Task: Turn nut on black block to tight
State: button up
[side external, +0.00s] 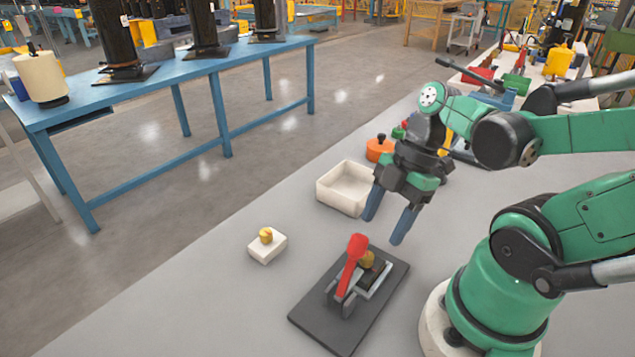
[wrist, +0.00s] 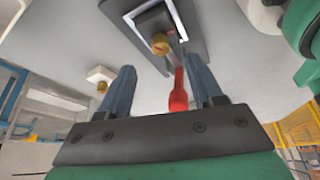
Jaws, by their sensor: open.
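A brass-coloured nut (side external: 367,259) sits on a small black block (side external: 371,279) in a light metal frame. This is on a dark base plate (side external: 316,322) with a red-handled clamp (side external: 354,258). The same nut (wrist: 160,43) and red handle (wrist: 178,95) show in the wrist view. My gripper (side external: 384,228) is open and empty, above and behind the plate, with its blue fingers pointing down. In the wrist view my gripper (wrist: 161,78) has its fingers apart, the nut beyond them and the handle between them in the picture. Whether the nut is tight cannot be told.
A white block (side external: 267,247) with another yellow nut (side external: 266,235) stands left of the plate. An empty-looking white tray (side external: 345,188) and an orange round object (side external: 379,149) are behind. The grey table (side external: 215,310) is clear at the front left.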

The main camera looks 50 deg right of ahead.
aim_at(367, 255)
jog(key=shift+d+r, duration=0.1)
jog(key=shift+r, duration=0.15)
jog(key=n, duration=0.1)
jog(key=n+g, duration=0.1)
jog(key=n, duration=0.1)
jog(key=shift+w+r, duration=0.1)
jog(key=shift+w, duration=0.2)
jog(key=n, duration=0.2)
jog(key=w+n+g, duration=0.1)
jog(key=n, duration=0.1)
jog(key=shift+g, duration=0.3)
jog(key=shift+x, duration=2.9)
grip_shut()
